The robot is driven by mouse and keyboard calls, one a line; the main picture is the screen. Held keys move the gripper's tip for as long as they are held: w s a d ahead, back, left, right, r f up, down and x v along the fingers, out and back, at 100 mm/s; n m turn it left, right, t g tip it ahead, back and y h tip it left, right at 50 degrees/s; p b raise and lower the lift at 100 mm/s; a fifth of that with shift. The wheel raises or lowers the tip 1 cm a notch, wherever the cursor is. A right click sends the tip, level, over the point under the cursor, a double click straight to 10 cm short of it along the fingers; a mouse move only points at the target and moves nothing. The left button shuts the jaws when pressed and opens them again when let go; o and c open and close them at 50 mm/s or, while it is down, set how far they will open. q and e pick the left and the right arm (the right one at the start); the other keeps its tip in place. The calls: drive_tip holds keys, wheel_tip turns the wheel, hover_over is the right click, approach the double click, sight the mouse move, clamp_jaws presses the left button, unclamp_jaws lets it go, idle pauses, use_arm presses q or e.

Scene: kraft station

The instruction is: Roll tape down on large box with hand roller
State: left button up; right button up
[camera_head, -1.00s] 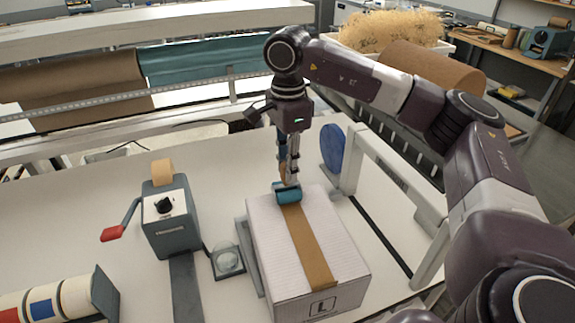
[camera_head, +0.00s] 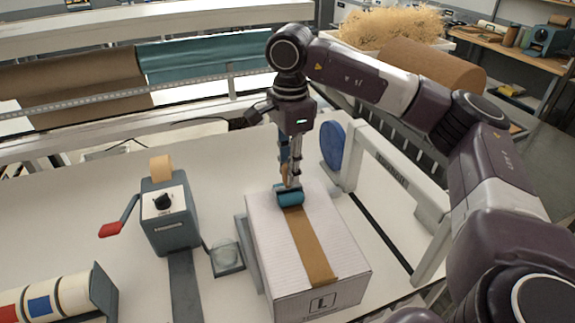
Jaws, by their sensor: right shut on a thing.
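The large box (camera_head: 279,246) is white, marked "L" on its near face, and stands on the table. A strip of brown tape (camera_head: 312,250) runs along its top and over the near edge. My right gripper (camera_head: 291,180) points down and is shut on the hand roller (camera_head: 290,196). The teal roller sits at the far end of the tape and appears to touch it. The roller's handle is mostly hidden by the gripper. My left gripper is not in view.
A white frame (camera_head: 395,178) with a blue disc (camera_head: 332,146) stands to the right. Rolls (camera_head: 50,300) lie at the lower left.

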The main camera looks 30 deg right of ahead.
drive_tip(key=shift+s+a+b, duration=0.2)
drive_tip(key=shift+s, duration=0.55)
drive_tip(key=shift+s+a+b, duration=0.15)
drive_tip(key=shift+s+a, duration=0.05)
drive_tip(key=shift+s, duration=0.5)
drive_tip(key=shift+s+a+f+b, duration=0.1)
drive_tip(key=shift+s+a+b, duration=0.2)
drive_tip(key=shift+s, duration=0.35)
drive_tip(key=shift+s+a+b, duration=0.25)
drive_tip(key=shift+s, duration=0.65)
drive_tip(key=shift+s+a+b, duration=0.25)
drive_tip(key=shift+s+a, duration=0.05)
drive_tip(key=shift+s, duration=0.6)
drive_tip(key=shift+s+a+b, duration=0.25)
drive_tip(key=shift+s, duration=0.65)
drive_tip(key=shift+s, duration=0.1)
drive_tip(key=shift+s+a+b, duration=0.25)
drive_tip(key=shift+s+a, duration=0.05)
drive_tip(key=shift+s, duration=0.5)
drive_tip(key=shift+s+a+b, duration=0.2)
drive_tip(key=shift+s+a, duration=0.05)
drive_tip(key=shift+s, duration=0.5)
drive_tip(key=shift+s+a, duration=0.25)
drive_tip(key=shift+s, duration=0.55)
drive_tip(key=shift+s+a, duration=0.2)
drive_tip(key=shift+s, duration=0.55)
drive_tip(key=shift+s, duration=0.1)
